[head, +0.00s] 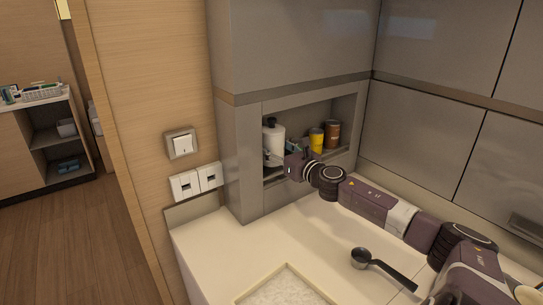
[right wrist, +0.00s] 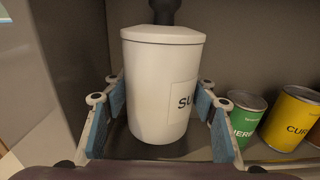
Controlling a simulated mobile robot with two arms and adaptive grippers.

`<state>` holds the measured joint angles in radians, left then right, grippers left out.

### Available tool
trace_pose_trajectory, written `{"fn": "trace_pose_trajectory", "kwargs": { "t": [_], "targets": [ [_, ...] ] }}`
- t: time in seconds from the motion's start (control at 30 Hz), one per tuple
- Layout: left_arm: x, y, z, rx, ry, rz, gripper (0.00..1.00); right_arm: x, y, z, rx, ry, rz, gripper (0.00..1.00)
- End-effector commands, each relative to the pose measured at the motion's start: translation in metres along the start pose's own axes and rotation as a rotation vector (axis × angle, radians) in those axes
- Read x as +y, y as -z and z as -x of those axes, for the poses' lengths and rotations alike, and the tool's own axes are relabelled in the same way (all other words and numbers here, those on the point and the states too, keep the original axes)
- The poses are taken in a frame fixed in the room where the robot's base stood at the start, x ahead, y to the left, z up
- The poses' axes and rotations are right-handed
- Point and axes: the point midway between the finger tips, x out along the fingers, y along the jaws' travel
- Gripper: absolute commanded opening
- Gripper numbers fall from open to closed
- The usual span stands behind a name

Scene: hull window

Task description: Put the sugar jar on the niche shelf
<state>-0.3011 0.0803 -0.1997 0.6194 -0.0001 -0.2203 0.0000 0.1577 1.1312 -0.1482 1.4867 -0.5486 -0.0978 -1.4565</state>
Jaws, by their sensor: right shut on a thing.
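The white sugar jar (head: 273,142), with a dark knob on its lid, is at the left end of the niche shelf (head: 346,108) in the head view. In the right wrist view the jar (right wrist: 160,85) stands upright with part of a label reading "SU". My right gripper (head: 287,160) reaches into the niche from the front. Its blue-padded fingers are on both sides of the jar, shut on it. I cannot tell whether the jar's base touches the shelf board. My left gripper is not in view.
A green tin (right wrist: 245,117), a yellow tin (head: 316,140) and a brown tin (head: 332,133) stand right of the jar in the niche. The niche's left wall is close.

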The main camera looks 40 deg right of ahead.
Motion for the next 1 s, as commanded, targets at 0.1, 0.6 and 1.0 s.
{"fn": "trace_pose_trajectory", "kwargs": {
  "t": [0.1,0.6,1.0],
  "targets": [
    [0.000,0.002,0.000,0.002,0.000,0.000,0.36,0.000,0.011,0.000,-0.001,0.001,-0.005,0.17],
    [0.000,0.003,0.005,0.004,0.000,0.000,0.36,0.000,0.034,-0.004,-0.003,0.000,0.000,0.17],
    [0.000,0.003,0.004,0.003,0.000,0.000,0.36,0.000,0.037,-0.003,0.001,0.000,-0.001,0.70]
  ]
}}
